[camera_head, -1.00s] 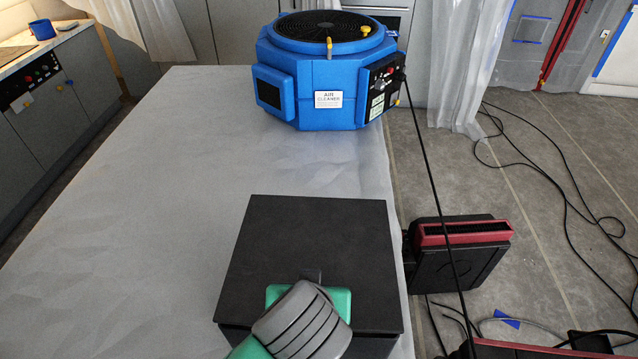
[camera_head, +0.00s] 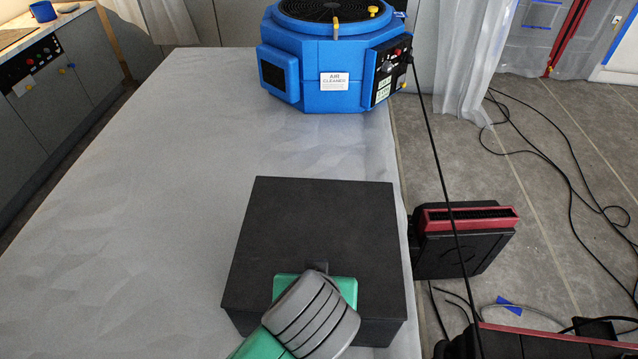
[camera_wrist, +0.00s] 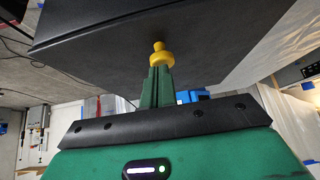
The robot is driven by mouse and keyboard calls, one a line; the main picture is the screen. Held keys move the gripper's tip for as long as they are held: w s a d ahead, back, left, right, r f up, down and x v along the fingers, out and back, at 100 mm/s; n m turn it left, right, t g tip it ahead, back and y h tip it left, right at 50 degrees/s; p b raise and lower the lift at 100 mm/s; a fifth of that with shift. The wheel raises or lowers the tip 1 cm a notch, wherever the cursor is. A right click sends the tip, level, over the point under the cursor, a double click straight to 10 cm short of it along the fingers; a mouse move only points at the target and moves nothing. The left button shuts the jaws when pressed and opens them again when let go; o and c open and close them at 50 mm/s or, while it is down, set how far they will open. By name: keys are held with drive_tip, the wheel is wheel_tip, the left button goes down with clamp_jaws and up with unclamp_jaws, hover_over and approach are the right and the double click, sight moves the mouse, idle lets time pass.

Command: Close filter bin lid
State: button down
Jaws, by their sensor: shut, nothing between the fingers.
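The filter bin is a black box on the grey table; its flat lid (camera_head: 315,225) lies level over the top in the head view, with the front wall (camera_head: 375,332) showing below its front edge. Whether a small gap remains is hard to tell. My gripper's green hand is at the lid's front edge, mostly covered by my grey wrist; its fingers are hidden there. Nothing shows between the fingers.
A blue air cleaner (camera_head: 335,65) stands at the table's (camera_head: 150,190) far end. A black cable hangs from it past the bin's right side. Black and red equipment (camera_head: 465,240) stands right of the table. The table left of the bin is clear.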

wheel_tip(320, 180, up, 4)
drive_tip(key=shift+s+d+f+p, duration=0.1)
drive_tip(key=shift+d+f+p, duration=0.05)
drive_tip(key=shift+p, duration=0.9)
drive_tip(key=s+v, duration=0.1)
drive_tip(key=v, duration=0.8)
drive_tip(key=shift+s, duration=0.2)
